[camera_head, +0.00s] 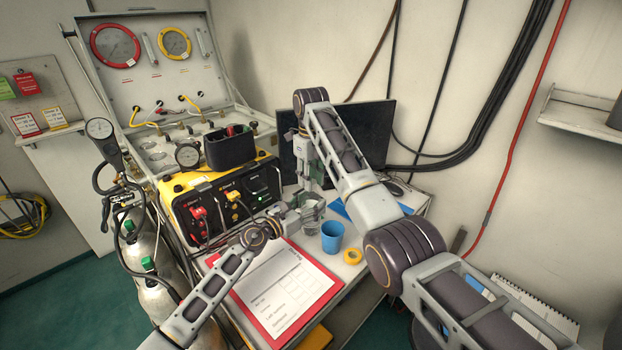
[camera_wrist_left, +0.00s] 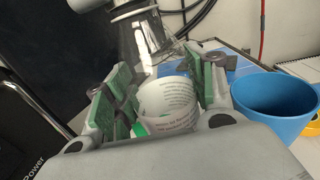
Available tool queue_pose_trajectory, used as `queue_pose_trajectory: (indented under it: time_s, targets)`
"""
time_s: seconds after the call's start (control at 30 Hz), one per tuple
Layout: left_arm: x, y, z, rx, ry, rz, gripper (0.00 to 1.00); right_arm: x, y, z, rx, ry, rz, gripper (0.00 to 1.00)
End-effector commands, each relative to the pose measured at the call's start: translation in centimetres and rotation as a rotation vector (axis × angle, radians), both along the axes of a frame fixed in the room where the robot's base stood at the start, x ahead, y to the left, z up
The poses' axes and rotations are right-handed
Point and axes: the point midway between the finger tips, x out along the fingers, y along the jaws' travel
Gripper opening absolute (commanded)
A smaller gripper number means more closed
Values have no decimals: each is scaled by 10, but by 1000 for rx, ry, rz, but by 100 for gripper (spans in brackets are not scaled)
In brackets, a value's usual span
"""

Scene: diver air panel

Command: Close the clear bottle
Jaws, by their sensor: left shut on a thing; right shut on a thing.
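The clear bottle (camera_head: 311,213) stands at the desk's back part, left of the blue cup. In the left wrist view its see-through body (camera_wrist_left: 145,38) rises behind a curled white printed label (camera_wrist_left: 170,104). My left gripper (camera_head: 292,216) is shut on the bottle from the left; its green pads show on both sides of it in the wrist view (camera_wrist_left: 160,100). My right gripper (camera_head: 311,182) reaches down from above, shut right over the bottle's top. A pale ring, apparently the cap (camera_wrist_left: 132,11), shows at the top; the right gripper's fingers largely hide it.
A blue cup (camera_head: 332,237) stands close right of the bottle, with a yellow tape roll (camera_head: 352,256) in front. A red clipboard (camera_head: 275,335) lies nearer. A yellow-black power unit (camera_head: 225,200) stands left, and a dark monitor (camera_head: 375,128) behind.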

Motion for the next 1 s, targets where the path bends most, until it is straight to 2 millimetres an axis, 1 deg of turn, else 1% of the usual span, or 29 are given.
queue_pose_trajectory:
  time_s: [0.03, 0.3, 0.43, 0.7, 0.73, 0.87, 1.0]
  targets:
    - [-2, -2, -2, 4, 2, -5, 0, 1, 2, 3, 6, -8, -38, 23]
    - [-2, -2, -3, 4, 3, -6, 0, 1, 1, 2, 4, -7, -207, 23]
    - [-2, -2, -3, 4, 3, -6, 0, 1, -1, 2, 2, -5, -235, 23]
    - [-2, -2, -3, 4, 3, -6, 0, 1, -1, 1, 1, -6, -236, 23]
    - [-2, -2, -3, 4, 3, -6, 0, 1, -1, 1, 0, -5, -236, 34]
    - [-2, -2, -3, 4, 4, -6, 0, 1, -1, 1, 0, -4, -235, 50]
    - [-2, -2, -3, 2, 4, -4, 0, 0, -1, 0, 0, -1, -234, 51]
